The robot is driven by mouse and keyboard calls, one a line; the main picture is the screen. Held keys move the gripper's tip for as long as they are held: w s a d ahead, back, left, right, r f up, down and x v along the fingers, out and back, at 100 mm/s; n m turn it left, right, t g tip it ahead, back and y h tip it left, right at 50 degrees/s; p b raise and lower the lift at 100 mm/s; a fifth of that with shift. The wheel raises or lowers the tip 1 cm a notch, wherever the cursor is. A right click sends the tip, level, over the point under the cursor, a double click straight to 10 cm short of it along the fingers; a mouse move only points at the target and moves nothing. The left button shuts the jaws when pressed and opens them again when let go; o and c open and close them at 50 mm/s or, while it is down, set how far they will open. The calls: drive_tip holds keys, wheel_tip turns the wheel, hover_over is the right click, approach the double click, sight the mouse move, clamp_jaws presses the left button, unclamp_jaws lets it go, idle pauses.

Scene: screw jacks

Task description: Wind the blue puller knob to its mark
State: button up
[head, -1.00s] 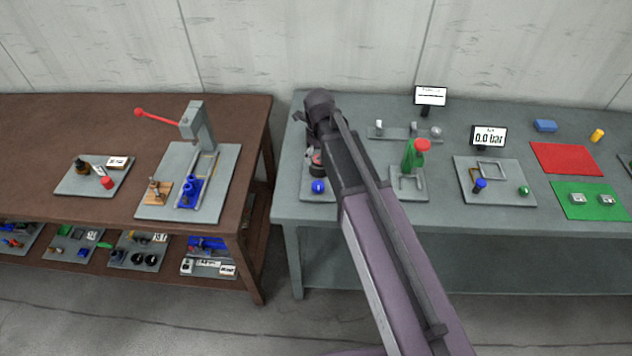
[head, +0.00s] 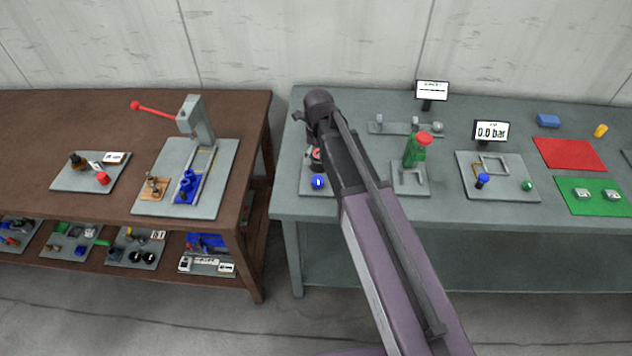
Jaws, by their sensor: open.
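A round blue knob (head: 318,182) with a small white mark shows at the front of a grey plate (head: 308,190) near the left end of the grey bench. It looks like the puller knob, but the puller's body is mostly hidden behind my arm. A red and dark part (head: 316,157) shows just behind the knob. My gripper (head: 313,137) is at the arm's end, above and behind the knob in the picture, mostly hidden by the wrist. It is open, and I see nothing held. Its height above the plate is unclear.
A green bottle-shaped jack (head: 414,152) with a red top stands close right of my arm. A gauge plate (head: 505,193) with another blue knob (head: 483,180) lies farther right. A press (head: 196,120) stands on the brown bench, across a narrow gap.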

sight(318, 179)
drive_tip(key=shift+f+b, duration=5.3)
drive_tip(key=shift+f, duration=0.3)
